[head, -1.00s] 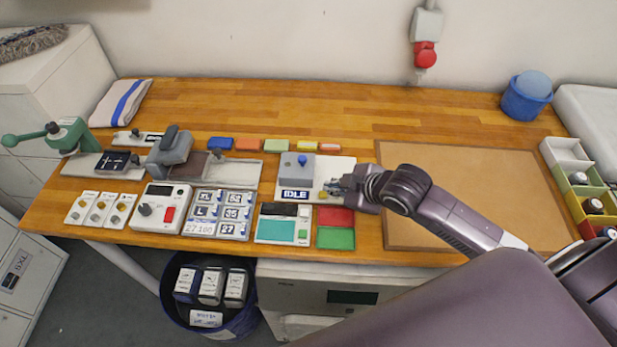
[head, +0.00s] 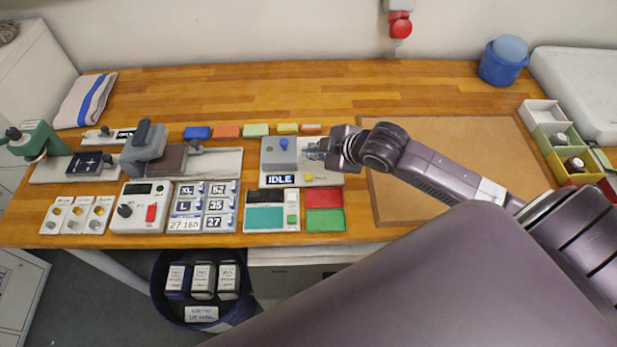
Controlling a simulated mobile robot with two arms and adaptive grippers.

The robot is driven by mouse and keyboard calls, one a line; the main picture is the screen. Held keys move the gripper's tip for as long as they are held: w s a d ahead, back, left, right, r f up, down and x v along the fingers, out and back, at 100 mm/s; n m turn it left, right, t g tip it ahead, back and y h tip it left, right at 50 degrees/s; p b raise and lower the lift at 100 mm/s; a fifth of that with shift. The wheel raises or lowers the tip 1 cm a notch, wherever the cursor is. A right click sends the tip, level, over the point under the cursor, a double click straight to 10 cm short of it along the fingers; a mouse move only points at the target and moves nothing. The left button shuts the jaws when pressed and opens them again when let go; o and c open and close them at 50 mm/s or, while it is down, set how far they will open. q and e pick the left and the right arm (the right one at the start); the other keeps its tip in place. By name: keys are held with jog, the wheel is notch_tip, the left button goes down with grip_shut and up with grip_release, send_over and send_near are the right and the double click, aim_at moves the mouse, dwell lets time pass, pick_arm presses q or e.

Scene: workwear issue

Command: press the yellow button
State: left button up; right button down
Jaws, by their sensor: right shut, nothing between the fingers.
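The yellow button (head: 307,177) is a small knob on a pale panel (head: 335,180), to the right of a display (head: 281,180) that reads IDLE. A grey box with a blue knob (head: 284,143) stands behind the display on the same panel. My right gripper (head: 313,150) comes in from the right and is shut and empty. In the picture its fingertips lie just above and behind the yellow button, with a visible gap to it. Their exact height over the panel is hard to tell. My left gripper is not in view.
Red and green pads (head: 324,220) lie in front of the panel. A brown board (head: 460,155) lies to its right under my right arm. Label boxes (head: 202,205) and a control box (head: 140,207) stand to the left. A blue bucket (head: 500,68) stands at the back right.

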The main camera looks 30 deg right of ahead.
jog(key=b, duration=0.6)
send_over(310, 178)
notch_tip(310, 178, down, 6)
jog(key=shift+r, duration=0.1)
jog(key=shift+f, duration=0.8)
jog(key=shift+f, duration=0.2)
jog(key=shift+f, duration=0.25)
